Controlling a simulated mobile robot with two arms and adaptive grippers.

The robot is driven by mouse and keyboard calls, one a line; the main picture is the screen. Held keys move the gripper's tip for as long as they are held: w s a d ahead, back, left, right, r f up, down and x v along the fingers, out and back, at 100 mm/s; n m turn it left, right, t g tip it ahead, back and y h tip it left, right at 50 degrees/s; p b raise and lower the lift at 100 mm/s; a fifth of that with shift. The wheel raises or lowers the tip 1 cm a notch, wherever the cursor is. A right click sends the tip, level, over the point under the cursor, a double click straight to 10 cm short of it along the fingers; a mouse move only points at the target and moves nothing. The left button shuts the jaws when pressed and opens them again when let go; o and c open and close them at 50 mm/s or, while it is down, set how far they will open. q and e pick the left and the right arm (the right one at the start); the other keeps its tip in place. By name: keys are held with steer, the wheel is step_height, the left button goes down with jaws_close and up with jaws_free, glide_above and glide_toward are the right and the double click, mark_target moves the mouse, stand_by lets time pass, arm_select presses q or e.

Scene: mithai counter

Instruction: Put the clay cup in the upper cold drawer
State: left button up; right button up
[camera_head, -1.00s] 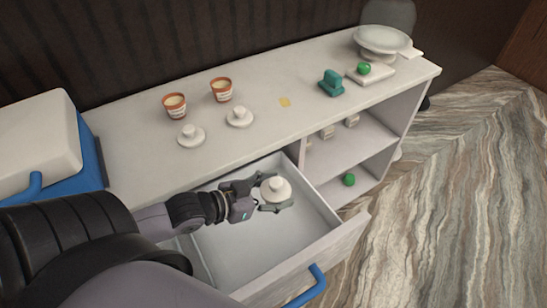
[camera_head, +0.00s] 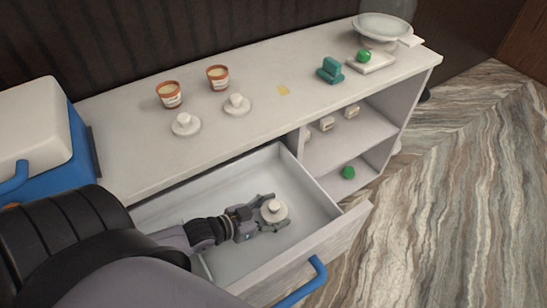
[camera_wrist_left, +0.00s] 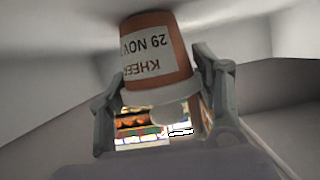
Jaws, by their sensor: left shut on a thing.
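My left gripper (camera_head: 268,216) is shut on a clay cup, inside the open upper drawer (camera_head: 335,232). From above, in the head view, only the cup's white knobbed lid (camera_head: 275,210) shows between the fingers. In the left wrist view the clay cup (camera_wrist_left: 155,55) is orange-brown with a white label reading "KHEER" and "29 NOV", upside down in the picture. The fingers (camera_wrist_left: 165,105) stand on both sides of it. I cannot tell whether the cup touches the drawer floor. My right gripper is not in view.
Two more clay cups (camera_head: 170,94) (camera_head: 218,78) stand open on the counter (camera_head: 250,125), with two white lids (camera_head: 186,124) (camera_head: 237,104) in front. A teal object (camera_head: 330,70), a scale-like plate with a green ball (camera_head: 364,56) and a white dish (camera_head: 382,28) are at right. A blue cooler (camera_head: 40,150) is at left.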

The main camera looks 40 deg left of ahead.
arm_select(q)
steer(key=shift+f, duration=0.1)
steer(key=o, duration=1)
steer(key=shift+o, duration=1.4)
steer(key=shift+s+r, duration=0.1)
steer(key=shift+r, duration=0.15)
steer(key=p+v, duration=0.1)
steer(key=v, duration=1.1)
steer(key=shift+p, duration=0.3)
